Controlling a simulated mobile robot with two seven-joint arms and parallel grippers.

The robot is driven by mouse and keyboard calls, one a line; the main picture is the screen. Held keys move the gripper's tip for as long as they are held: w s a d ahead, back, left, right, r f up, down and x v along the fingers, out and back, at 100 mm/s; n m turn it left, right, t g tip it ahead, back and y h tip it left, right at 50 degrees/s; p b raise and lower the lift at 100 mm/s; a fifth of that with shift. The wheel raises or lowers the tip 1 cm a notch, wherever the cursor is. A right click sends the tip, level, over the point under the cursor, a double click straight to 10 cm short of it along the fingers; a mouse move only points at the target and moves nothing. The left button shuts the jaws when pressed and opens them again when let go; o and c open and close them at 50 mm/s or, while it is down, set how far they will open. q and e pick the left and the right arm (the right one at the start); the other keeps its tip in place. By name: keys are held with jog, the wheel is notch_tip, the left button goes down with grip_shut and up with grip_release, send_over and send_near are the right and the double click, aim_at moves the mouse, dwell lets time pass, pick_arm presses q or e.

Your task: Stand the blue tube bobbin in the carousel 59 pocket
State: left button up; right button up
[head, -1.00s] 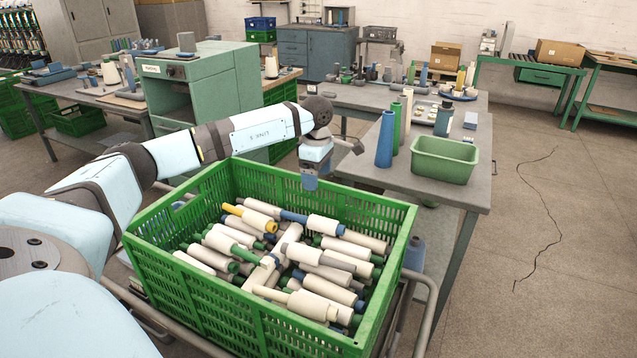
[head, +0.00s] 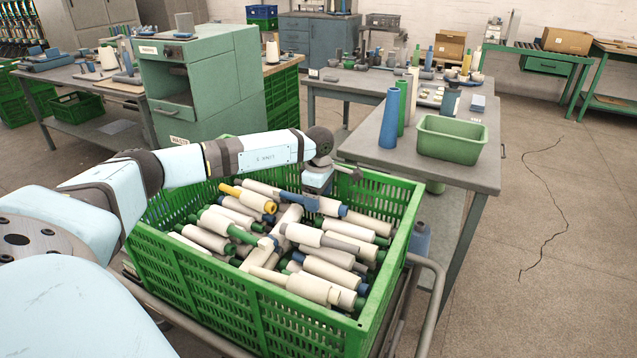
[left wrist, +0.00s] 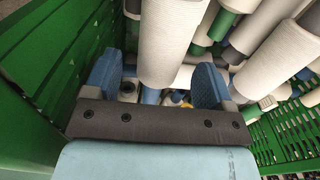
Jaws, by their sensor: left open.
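Several white-wound bobbins with blue, green, yellow or grey tubes lie jumbled in the green crate. My left gripper (head: 315,198) is low over the crate's far part, pointing down among the bobbins. In the left wrist view its two blue fingers (left wrist: 155,85) are open, one on each side of a white-wound bobbin (left wrist: 170,40). A blue tube end (left wrist: 151,96) shows at that bobbin's lower end, between the fingers. I cannot tell whether the fingers touch it. My right gripper is not in view. I cannot make out the carousel 59 pocket.
The green crate (head: 215,299) has tall slotted walls close around my left gripper. A green machine cabinet (head: 225,85) stands behind the crate. Open floor lies right.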

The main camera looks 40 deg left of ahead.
pick_arm(q)
jog(key=shift+f, duration=1.05)
jog(key=c, duration=1)
jog(key=shift+r+p, duration=1.05)
jog(key=shift+r, duration=0.55)
